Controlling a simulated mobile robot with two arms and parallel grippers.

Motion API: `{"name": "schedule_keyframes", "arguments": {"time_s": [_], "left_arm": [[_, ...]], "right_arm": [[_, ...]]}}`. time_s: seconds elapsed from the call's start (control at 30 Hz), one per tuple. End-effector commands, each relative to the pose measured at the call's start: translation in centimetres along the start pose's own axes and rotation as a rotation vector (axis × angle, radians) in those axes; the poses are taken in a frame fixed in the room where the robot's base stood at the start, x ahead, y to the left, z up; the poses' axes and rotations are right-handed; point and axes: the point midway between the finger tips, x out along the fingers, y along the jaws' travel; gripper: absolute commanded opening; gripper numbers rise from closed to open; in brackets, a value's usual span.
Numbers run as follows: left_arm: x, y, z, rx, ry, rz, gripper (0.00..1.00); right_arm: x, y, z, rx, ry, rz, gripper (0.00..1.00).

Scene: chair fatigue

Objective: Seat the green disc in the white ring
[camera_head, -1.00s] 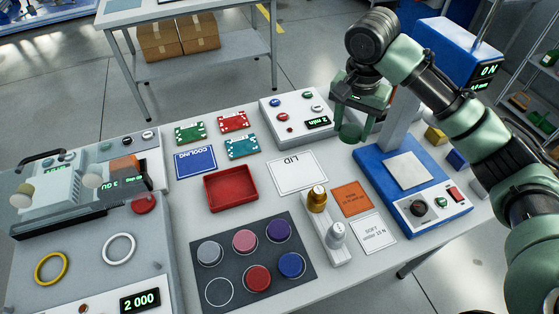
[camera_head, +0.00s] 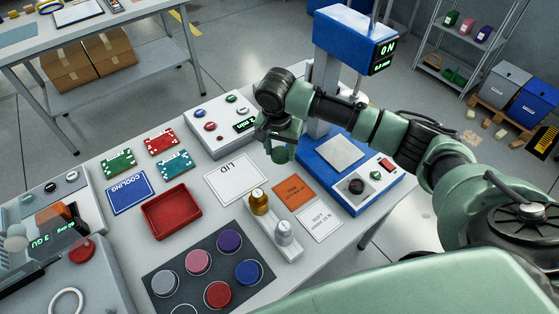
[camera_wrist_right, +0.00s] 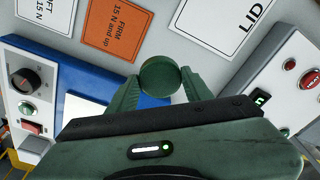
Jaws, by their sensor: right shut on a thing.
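My right gripper (camera_head: 279,148) is shut on the green disc (camera_head: 281,155) and holds it above the table, between the white button box and the blue press. In the right wrist view the green disc (camera_wrist_right: 160,76) sits between the two fingertips, its round face showing. My left gripper is not in view.
The blue press (camera_head: 320,168) stands right of the gripper. The white button box (camera_head: 208,143) stands left.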

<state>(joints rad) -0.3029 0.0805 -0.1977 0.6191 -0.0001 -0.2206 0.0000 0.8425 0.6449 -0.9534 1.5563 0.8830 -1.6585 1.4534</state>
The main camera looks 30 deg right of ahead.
Motion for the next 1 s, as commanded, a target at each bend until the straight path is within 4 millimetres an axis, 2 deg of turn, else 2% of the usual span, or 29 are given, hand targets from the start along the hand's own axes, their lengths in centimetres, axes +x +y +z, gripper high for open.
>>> {"name": "schedule_keyframes", "arguments": {"time_s": [0.5,0.9,0.93,1.0], "left_arm": [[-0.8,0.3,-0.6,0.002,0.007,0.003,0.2],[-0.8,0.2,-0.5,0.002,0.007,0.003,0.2],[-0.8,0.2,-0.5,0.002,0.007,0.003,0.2],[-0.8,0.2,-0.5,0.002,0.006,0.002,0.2]], "right_arm": [[5.9,0.0,0.7,-0.001,0.0,0.0,0.08],[6.4,0.0,0.8,-0.001,-0.001,-0.001,0.08],[6.3,0.0,0.8,-0.001,0.0,-0.001,0.58],[6.3,0.0,0.8,-0.001,0.0,0.0,0.72]]}}
